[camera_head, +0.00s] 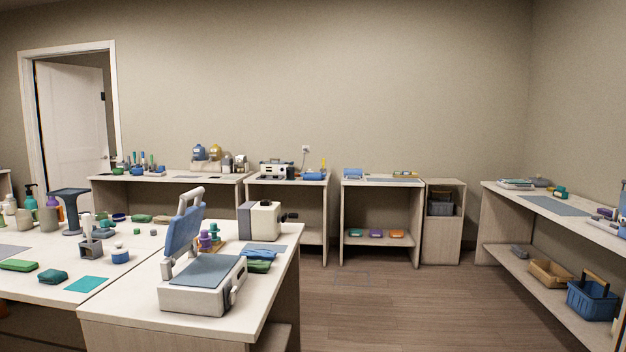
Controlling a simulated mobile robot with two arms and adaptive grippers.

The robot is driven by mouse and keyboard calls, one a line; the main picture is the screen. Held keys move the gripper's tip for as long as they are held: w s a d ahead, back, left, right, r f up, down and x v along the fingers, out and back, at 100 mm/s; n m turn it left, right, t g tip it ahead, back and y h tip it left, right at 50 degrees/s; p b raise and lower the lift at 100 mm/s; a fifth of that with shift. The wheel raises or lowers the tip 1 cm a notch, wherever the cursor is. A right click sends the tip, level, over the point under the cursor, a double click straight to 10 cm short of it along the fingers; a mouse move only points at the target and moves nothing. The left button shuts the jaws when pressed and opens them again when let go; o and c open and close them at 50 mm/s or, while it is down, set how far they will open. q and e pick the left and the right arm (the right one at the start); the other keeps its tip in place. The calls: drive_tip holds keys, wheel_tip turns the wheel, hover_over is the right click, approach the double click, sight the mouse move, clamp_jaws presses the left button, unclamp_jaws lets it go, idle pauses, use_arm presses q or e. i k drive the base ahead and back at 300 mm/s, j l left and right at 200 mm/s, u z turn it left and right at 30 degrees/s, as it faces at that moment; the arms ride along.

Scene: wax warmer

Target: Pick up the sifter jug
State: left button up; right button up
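I cannot tell for sure which object is the sifter jug. Neither of my grippers is in view, and nothing is held in view.
A near worktable (128,320) fills the lower left, with a heat press (203,285), a boxy beige machine (262,221) and a dark stand (72,210). A shelf unit (486,220) stands at right with a blue basket (592,300). The wooden floor (390,310) between is clear.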

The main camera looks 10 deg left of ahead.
sight(291, 171)
drive_tip(key=i+z, duration=0.1)
drive_tip(key=z, duration=0.15)
drive_tip(key=i+z, duration=0.15)
drive_tip(key=z, duration=0.15)
drive_tip(key=i+l, duration=0.1)
drive_tip(key=i, duration=1.7)
drive_tip(key=i+j+u, duration=0.1)
drive_tip(key=i+u, duration=0.15)
drive_tip(key=i, duration=0.65)
drive_tip(key=i+l+u, duration=0.1)
drive_tip(key=i+u, duration=0.2)
drive_tip(key=i, duration=0.65)
drive_tip(key=i+l, duration=0.1)
drive_tip(key=i, duration=1.75)
drive_tip(key=i+j+u, duration=0.15)
drive_tip(key=i+u, duration=0.6)
drive_tip(key=i+l+u, duration=0.15)
drive_tip(key=i+u, duration=0.25)
drive_tip(key=i+l+u, duration=0.25)
drive_tip(key=i+u, duration=0.15)
drive_tip(key=i+j+u, duration=0.25)
drive_tip(key=i+u, duration=0.2)
drive_tip(key=i+j+u, duration=0.1)
drive_tip(key=i+u, duration=0.35)
drive_tip(key=i+l+u, duration=0.15)
drive_tip(key=i+u, duration=0.3)
drive_tip(key=i, duration=0.2)
drive_tip(key=i+z, duration=0.1)
drive_tip(key=z, duration=1.8)
